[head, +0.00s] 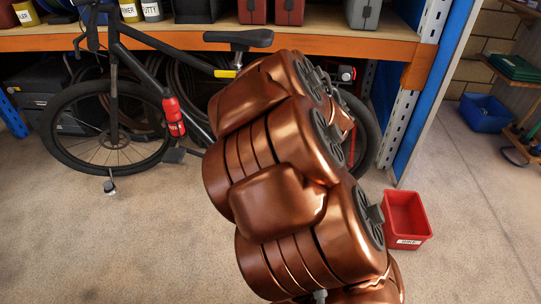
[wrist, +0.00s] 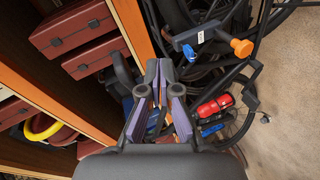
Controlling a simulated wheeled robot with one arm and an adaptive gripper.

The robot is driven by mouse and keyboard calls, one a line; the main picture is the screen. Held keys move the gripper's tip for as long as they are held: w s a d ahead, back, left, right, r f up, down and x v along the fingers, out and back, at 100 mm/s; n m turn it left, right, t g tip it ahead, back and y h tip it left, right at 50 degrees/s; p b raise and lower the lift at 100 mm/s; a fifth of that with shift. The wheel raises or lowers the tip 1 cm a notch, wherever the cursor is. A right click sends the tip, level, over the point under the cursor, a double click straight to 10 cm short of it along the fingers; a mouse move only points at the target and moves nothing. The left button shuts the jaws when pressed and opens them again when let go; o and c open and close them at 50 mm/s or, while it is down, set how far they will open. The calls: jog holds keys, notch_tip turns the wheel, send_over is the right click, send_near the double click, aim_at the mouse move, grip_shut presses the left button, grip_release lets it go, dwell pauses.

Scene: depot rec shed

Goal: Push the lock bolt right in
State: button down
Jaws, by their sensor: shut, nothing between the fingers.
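In the wrist view, a dark bar with a white label, a blue piece and an orange knob (wrist: 241,48) lies at upper right; it may be the lock with its bolt, but I cannot tell how far in the bolt sits. My gripper (wrist: 159,75) is shut and empty, left of and below the knob in the picture, apart from it. The bicycle (head: 115,85) stands in front of the workbench in the head view. My arm hides its rear middle and my gripper there. No lock can be made out clearly in the head view.
A red bottle (head: 173,116) sits on the bicycle frame, also in the wrist view (wrist: 213,105). The orange-edged shelf (head: 330,45) holds cases and tins above the bicycle. A red bin (head: 405,220) stands on the floor at right. The floor in front is clear.

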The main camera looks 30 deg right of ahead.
jog(key=a+f+n+t+y+b, duration=0.2)
jog(key=f+n+y+b, duration=0.3)
jog(key=f, duration=0.6)
jog(key=a+f+n+t+y+b, duration=0.3)
jog(key=f+n+y+b, duration=0.2)
jog(key=f+b, duration=0.4)
notch_tip(320, 180, down, 2)
jog(key=shift+w, duration=0.45)
jog(key=w+d, duration=0.1)
jog(key=w, duration=1.2)
jog(key=shift+f+b, duration=0.3)
jog(key=shift+b, duration=0.15)
jog(key=shift+w+d, duration=0.1)
